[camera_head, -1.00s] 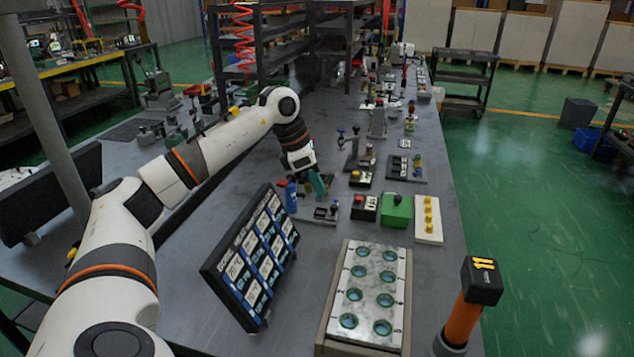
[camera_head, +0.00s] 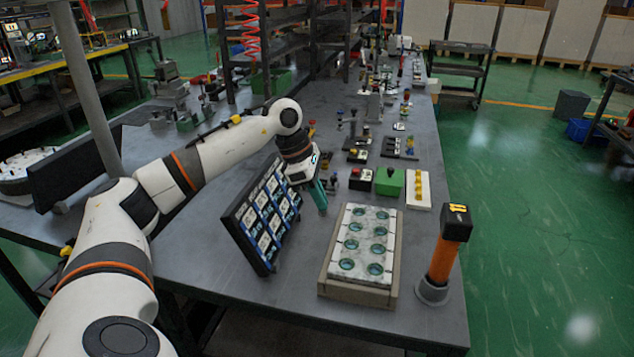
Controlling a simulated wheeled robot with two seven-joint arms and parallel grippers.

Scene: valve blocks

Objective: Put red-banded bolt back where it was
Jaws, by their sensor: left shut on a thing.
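My left gripper (camera_head: 318,197) has teal fingers and points down above the table, just right of the upright panel and behind the block with holes. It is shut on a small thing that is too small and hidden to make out. No red band can be made out on it. The pale block (camera_head: 330,270) has two rows of round teal-rimmed holes, and I see no bolt standing in them. My right gripper is not in view.
A dark tilted panel (camera_head: 243,232) with blue and white labels stands left of the block. An orange post with a black top (camera_head: 441,262) stands at right. Behind are a green box (camera_head: 389,182) and a white strip with yellow knobs (camera_head: 418,190). Bare table lies in front.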

